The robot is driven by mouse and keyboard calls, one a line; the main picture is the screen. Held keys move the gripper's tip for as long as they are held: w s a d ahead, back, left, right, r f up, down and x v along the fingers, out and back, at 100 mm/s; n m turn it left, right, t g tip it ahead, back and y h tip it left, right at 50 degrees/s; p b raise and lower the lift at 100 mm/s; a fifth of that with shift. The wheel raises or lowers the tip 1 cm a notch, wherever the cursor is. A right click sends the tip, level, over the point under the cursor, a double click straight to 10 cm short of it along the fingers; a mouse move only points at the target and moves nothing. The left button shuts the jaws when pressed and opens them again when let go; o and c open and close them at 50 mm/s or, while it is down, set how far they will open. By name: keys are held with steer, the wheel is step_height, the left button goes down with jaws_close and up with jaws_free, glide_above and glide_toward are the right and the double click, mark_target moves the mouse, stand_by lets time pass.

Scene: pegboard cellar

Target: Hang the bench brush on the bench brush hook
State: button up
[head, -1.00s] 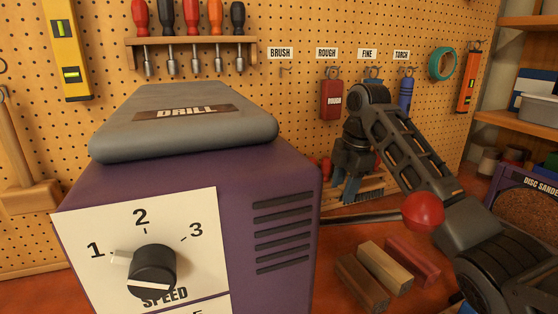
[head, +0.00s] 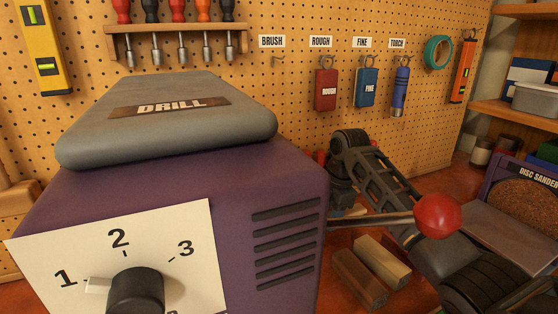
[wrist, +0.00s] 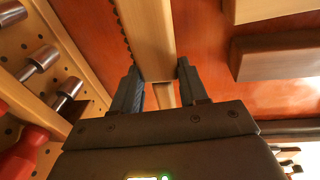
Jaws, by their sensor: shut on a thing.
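The bench brush (wrist: 152,45) shows in the wrist view as a pale wooden body with a dark bristle edge on its left. Its narrow handle lies between the two fingers of my gripper (wrist: 158,92), which is shut on it. In the head view the purple drill housing hides the fingers and most or all of the brush. The bench brush hook (head: 279,59) is a small empty hook on the pegboard under the BRUSH label (head: 272,41). My gripper is below the hook and to its right in the head view.
The large purple drill (head: 190,180) fills the left foreground, its red-knobbed lever (head: 438,216) reaching right across my arm. Screwdrivers hang in a rack (head: 170,28) left of the hook. Red (head: 326,90) and blue (head: 367,88) blocks and a torch (head: 400,92) hang to its right.

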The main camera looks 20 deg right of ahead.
steer(key=shift+f, duration=0.7)
steer(key=shift+w+a+f, duration=0.15)
steer(key=shift+w+a, duration=0.05)
steer(key=shift+a, duration=0.15)
steer(key=w+a+b, duration=0.1)
steer(key=w+a, duration=0.1)
steer(key=a, duration=0.1)
steer(key=w+a+b, duration=0.1)
steer(key=w+a, duration=0.1)
steer(key=a, duration=0.2)
steer(key=w+a+b, duration=0.2)
steer(key=a, duration=0.1)
steer(key=shift+w+a+f, duration=0.15)
steer(key=shift+w+f, duration=0.1)
steer(key=shift+w, duration=0.05)
steer(key=shift+w+a+r+b, duration=0.15)
steer(key=shift+w+a+b, duration=0.25)
steer(key=shift+a, duration=0.2)
steer(key=a+b, duration=0.1)
steer(key=w+a+b, duration=0.1)
steer(key=b, duration=0.1)
steer(key=shift+w+a+f, duration=0.2)
steer(key=shift+w+a, duration=0.1)
steer(key=shift+a, duration=0.1)
steer(key=shift+w+a+f+b, duration=0.1)
steer(key=shift+a+f+b, duration=0.05)
steer(key=shift+f+b, duration=0.25)
steer(key=shift+f, duration=0.2)
steer(key=shift+r, duration=0.15)
